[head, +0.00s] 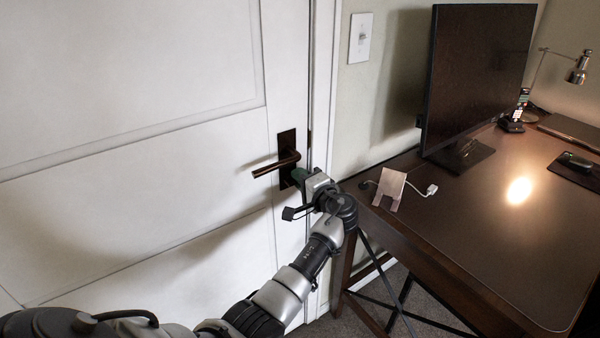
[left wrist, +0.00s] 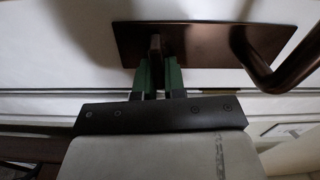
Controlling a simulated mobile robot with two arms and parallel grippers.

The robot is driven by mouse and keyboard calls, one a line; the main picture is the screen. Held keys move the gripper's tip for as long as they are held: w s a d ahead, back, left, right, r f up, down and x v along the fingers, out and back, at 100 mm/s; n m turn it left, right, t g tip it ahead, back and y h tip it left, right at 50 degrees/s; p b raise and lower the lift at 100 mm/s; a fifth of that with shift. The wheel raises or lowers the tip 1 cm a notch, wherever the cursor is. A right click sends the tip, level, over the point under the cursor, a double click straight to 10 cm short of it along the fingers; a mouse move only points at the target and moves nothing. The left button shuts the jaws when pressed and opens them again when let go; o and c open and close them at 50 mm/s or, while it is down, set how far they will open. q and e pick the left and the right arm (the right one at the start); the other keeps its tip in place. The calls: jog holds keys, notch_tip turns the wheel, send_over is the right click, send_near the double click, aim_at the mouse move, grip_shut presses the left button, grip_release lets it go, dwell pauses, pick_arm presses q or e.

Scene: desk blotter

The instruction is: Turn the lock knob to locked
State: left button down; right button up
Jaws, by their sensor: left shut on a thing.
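The lock knob (left wrist: 155,46) is a small dark brown piece on the bronze door plate (left wrist: 205,50), in the left wrist view. My left gripper (left wrist: 159,76) has green fingers shut on the knob, one on each side of it. In the head view my left gripper (head: 299,176) is at the lower part of the plate (head: 287,142), below the lever handle (head: 276,165). The knob is hidden by the gripper in that view. I cannot tell from these frames whether the knob stands at locked. My right gripper is not in view.
The white door (head: 130,130) fills the left side and looks closed. To the right is a dark desk (head: 480,230) with a monitor (head: 478,80), a small stand (head: 389,188) and a white cable plug (head: 431,190). The lever handle is close beside my left gripper.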

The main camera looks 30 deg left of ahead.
pick_arm(q)
jog(key=shift+m, duration=0.5)
jog(key=c, duration=1.2)
grip_release()
jog(key=shift+w+f, duration=0.1)
jog(key=v, duration=1)
jog(key=shift+s+d, duration=0.2)
jog(key=shift+d, duration=0.15)
jog(key=shift+f, duration=0.1)
